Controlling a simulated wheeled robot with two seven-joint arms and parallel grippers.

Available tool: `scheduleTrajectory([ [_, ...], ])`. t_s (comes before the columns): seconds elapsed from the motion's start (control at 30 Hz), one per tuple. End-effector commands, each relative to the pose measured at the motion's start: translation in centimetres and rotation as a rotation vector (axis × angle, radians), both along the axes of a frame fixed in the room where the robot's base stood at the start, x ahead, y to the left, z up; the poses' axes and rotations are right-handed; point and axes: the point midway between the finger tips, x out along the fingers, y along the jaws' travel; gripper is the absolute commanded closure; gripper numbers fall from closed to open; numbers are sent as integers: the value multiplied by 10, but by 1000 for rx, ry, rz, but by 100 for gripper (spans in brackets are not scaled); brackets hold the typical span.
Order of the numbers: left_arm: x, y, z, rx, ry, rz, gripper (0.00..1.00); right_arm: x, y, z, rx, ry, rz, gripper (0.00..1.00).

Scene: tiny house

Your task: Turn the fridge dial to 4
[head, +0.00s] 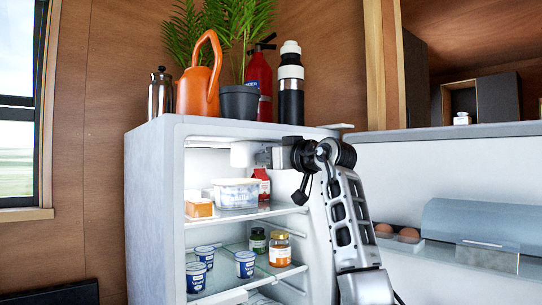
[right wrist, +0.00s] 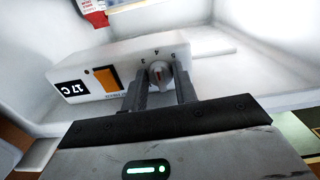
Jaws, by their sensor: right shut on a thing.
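The open fridge (head: 152,200) stands in the middle of the head view. Its white control box (head: 244,154) is under the ceiling of the compartment. My right gripper (head: 281,155) reaches in at the top of the fridge. In the right wrist view its fingers (right wrist: 160,88) are shut on the dial, one on each side. My left gripper is not in view.
Shelves below hold a white tub (head: 236,193), several small yogurt cups (head: 244,264) and an orange-lidded jar (head: 279,249). The open door (head: 450,167) is on the right. An orange watering can (head: 198,92) and black bottle (head: 291,90) stand on top.

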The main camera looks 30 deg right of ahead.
Motion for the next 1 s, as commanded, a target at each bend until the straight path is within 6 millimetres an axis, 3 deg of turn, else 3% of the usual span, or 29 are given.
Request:
scheduleTrajectory([
  [0.6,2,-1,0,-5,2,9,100,0,0,-1,43,5,0,94],
  [0.63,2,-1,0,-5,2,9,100,0,0,-1,43,5,0,66],
  [0.7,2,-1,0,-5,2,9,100,0,0,-1,42,5,0,51],
  [1.0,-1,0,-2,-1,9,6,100,-1,0,-1,42,3,0,51],
])
